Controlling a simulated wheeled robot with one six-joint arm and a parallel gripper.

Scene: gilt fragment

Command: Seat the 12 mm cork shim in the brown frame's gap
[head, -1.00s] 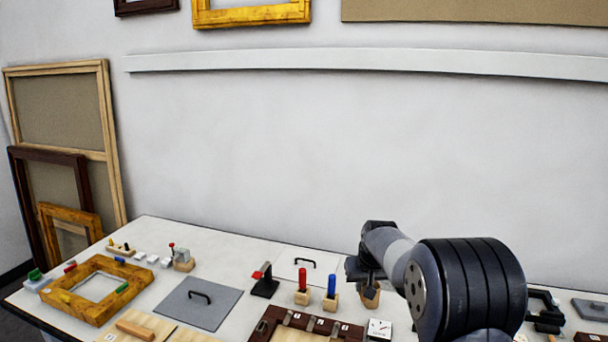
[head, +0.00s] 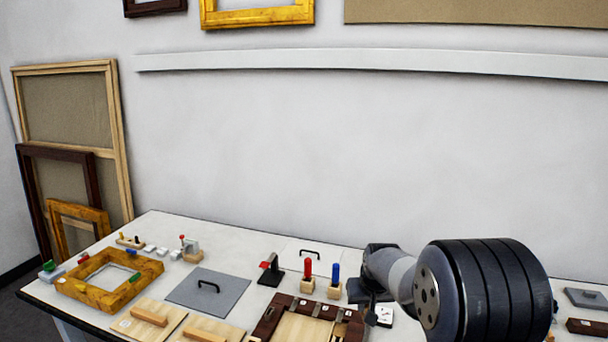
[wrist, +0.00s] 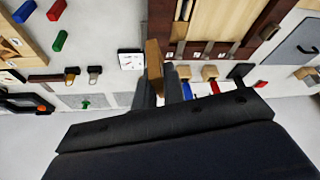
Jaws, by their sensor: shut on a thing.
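The cork shim (wrist: 154,60) is a brown upright slab between the fingertips of my gripper (wrist: 159,86), which is shut on it in the wrist view. The dark brown frame (wrist: 160,22) lies on the bench close beside the shim, with pale wood inside it and several grey strips across one side. In the head view the brown frame (head: 264,326) is at the bottom middle, partly cut off. My gripper (head: 371,308) is just right of it, its tips partly hidden. I cannot tell which gap is the shim's.
A red dowel (head: 307,271) and a blue dowel (head: 335,275) stand in wooden blocks behind the frame. A white dial tile (head: 385,317) is by the gripper. A grey panel with handle (head: 209,290) and a gilt frame (head: 78,291) lie left. Bare bench shows between them.

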